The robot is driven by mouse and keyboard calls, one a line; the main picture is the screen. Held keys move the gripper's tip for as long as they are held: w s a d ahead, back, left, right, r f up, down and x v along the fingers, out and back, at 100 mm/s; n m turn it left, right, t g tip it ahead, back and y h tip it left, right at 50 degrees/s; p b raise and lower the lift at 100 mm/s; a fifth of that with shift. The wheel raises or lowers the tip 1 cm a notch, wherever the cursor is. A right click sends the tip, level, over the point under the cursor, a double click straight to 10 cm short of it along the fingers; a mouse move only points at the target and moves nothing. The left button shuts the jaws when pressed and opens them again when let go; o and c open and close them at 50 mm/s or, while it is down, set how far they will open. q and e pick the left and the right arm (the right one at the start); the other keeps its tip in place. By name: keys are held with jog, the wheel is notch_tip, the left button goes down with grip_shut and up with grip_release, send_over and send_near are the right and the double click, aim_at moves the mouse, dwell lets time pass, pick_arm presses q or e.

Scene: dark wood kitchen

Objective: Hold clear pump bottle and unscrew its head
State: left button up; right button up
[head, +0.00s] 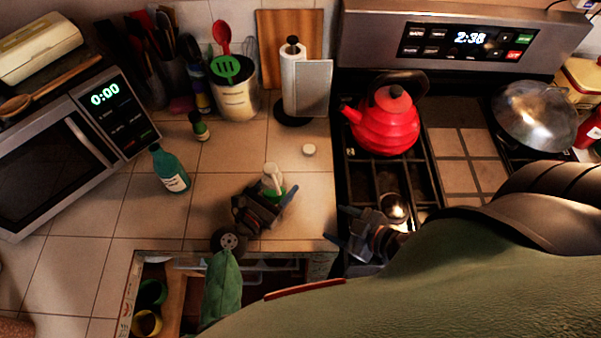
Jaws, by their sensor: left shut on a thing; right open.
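The clear pump bottle (272,176) stands on the tiled counter near its front edge, left of the stove. Its upper part is pale, with some green lower down. My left gripper (272,198) is shut on it from the front, and hides its lower part. Whether the head is fully seated cannot be told at this size. My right gripper (347,226) is open and empty, to the right of the bottle and apart from it, over the front left of the stove.
A small white round object (309,150) lies behind the bottle. A teal bottle (170,170) and a small dark bottle (198,127) stand to the left. A red kettle (387,125) sits on the stove. An open drawer (130,290) lies below the counter edge.

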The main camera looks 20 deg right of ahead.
jog(key=w+d+r, duration=0.3)
jog(key=w, duration=0.3)
jog(key=w+a+y, duration=0.1)
jog(key=a+r+n+g+y, duration=0.1)
jog(key=a, duration=0.1)
jog(key=w+a+n+y, duration=0.1)
jog(key=y, duration=0.1)
jog(key=shift+w+a+r+g, duration=0.15)
jog(key=shift+w+a+g, duration=0.15)
jog(key=shift+a, duration=0.1)
jog(key=shift+w+a+r+n+g+y, duration=0.5)
jog(key=shift+w+a+y, duration=0.35)
jog(key=shift+a, duration=0.85)
jog(key=shift+w+a+r+n+g+y, duration=0.5)
jog(key=shift+w+a, duration=0.55)
jog(key=shift+a, duration=0.6)
jog(key=shift+w+a+r+n+g+y, duration=0.45)
jog(key=shift+w+a+y, duration=0.45)
jog(key=shift+a, duration=0.8)
jog(key=shift+r, duration=0.1)
